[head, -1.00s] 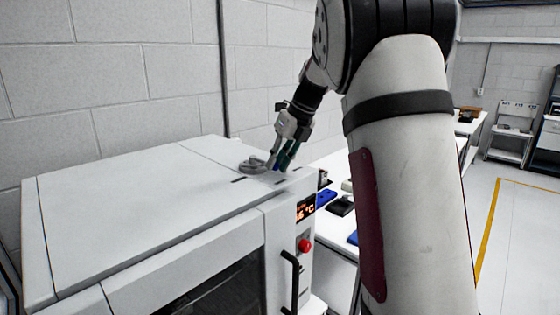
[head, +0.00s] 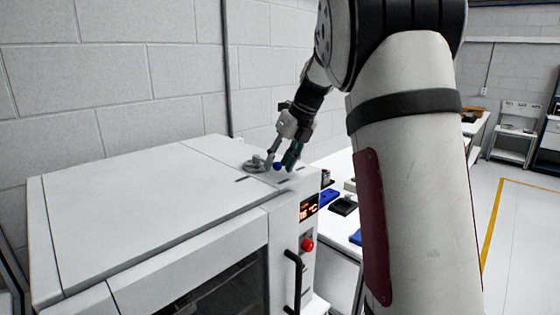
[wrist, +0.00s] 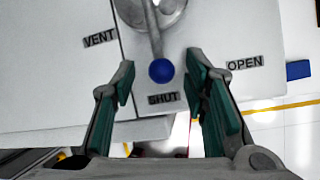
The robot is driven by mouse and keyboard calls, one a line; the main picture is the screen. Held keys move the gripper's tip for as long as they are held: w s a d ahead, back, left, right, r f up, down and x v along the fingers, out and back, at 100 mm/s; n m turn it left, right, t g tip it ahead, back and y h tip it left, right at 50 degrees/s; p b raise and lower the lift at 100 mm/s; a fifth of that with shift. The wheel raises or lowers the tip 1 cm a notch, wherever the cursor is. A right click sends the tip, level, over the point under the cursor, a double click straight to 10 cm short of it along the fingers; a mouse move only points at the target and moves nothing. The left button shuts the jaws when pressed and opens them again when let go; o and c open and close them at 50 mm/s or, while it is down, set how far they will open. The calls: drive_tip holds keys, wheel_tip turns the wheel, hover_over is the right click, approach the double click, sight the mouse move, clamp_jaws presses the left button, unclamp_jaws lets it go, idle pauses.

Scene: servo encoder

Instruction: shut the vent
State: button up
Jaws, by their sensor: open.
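The vent control is a round metal dial (head: 256,163) with a lever on top of the white oven (head: 140,200). The lever (wrist: 154,35) ends in a blue knob (wrist: 161,70), which also shows in the head view (head: 278,166). In the wrist view the lever points down at the SHUT label (wrist: 163,98), with the knob just above that label. The OPEN label (wrist: 244,62) is off to the right and the VENT label (wrist: 99,40) to the left. My gripper (wrist: 160,80) is open, its green-padded fingers on either side of the knob with visible gaps.
The oven's front has a lit display (head: 309,207), a red button (head: 307,244) and a black door handle (head: 294,280). A block wall (head: 110,80) stands behind. A white bench (head: 335,228) with small blue and black items is to the right.

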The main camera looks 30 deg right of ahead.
drive_tip(key=shift+r, duration=0.1)
drive_tip(key=v, duration=1.2)
